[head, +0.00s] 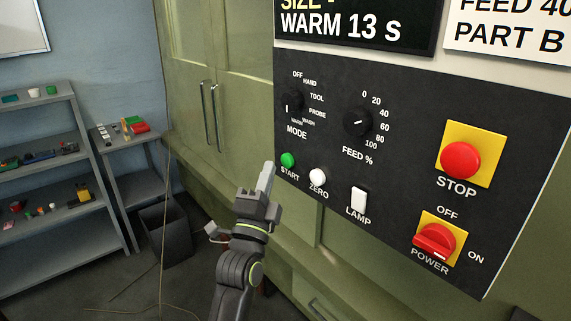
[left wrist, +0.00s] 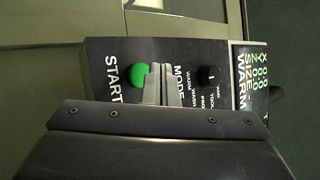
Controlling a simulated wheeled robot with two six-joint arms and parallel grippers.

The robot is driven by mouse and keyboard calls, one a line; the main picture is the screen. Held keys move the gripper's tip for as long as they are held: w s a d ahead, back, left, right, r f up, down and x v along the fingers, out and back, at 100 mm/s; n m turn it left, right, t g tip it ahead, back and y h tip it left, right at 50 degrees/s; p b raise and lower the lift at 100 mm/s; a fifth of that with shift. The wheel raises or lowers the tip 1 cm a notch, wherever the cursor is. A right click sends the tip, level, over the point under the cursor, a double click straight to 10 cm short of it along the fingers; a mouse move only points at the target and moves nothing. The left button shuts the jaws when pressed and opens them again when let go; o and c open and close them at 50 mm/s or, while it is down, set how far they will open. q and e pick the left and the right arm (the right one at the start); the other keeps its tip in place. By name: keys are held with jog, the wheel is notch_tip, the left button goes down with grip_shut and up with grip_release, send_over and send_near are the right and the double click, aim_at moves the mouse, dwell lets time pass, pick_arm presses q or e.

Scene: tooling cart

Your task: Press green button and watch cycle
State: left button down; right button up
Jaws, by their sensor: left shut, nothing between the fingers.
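The green START button (head: 288,160) sits at the lower left of the dark control panel (head: 400,150). My left gripper (head: 267,168) is shut and empty, its fingertips just left of and slightly below the green button in the head view. In the left wrist view the green button (left wrist: 138,77) shows just beside the shut fingers (left wrist: 155,75), which hide part of it. I cannot tell whether the fingertips touch it. The screen (head: 350,25) above the panel reads "WARM 13 S". My right gripper is not in view.
A white ZERO button (head: 318,177), a white LAMP switch (head: 359,198), a red STOP button (head: 460,160) and a red POWER switch (head: 434,240) are on the same panel. MODE (head: 292,101) and FEED knobs (head: 357,121) sit above. Shelves (head: 45,190) stand at the left.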

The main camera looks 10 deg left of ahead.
pick_arm(q)
jog(key=shift+s+a, duration=1.1)
jog(key=shift+s, duration=0.3)
dwell(6.6)
